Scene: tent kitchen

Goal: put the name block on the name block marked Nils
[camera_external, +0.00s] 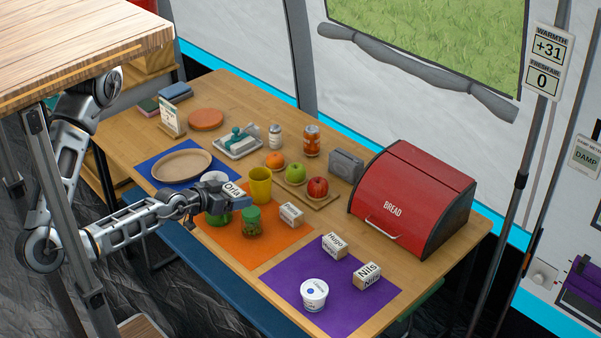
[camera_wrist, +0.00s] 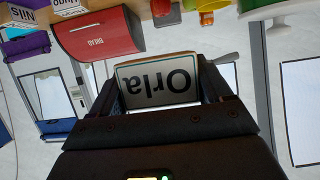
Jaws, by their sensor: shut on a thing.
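My gripper (camera_external: 213,199) is shut on a name block marked Orla (camera_external: 234,190) and holds it above the table, left of the yellow cup. The Orla block (camera_wrist: 158,82) fills the space between the fingers in the wrist view, its lettering upside down there. The name block marked Nils (camera_external: 367,275) stands on the purple mat (camera_external: 300,267) at the table's front right. It also shows at the top left of the wrist view (camera_wrist: 20,14). A name block marked Hugo (camera_external: 334,244) stands at the purple mat's back edge, behind and left of Nils.
A white tub (camera_external: 314,293) stands on the purple mat, left of Nils. A red bread box (camera_external: 412,200) stands behind Nils.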

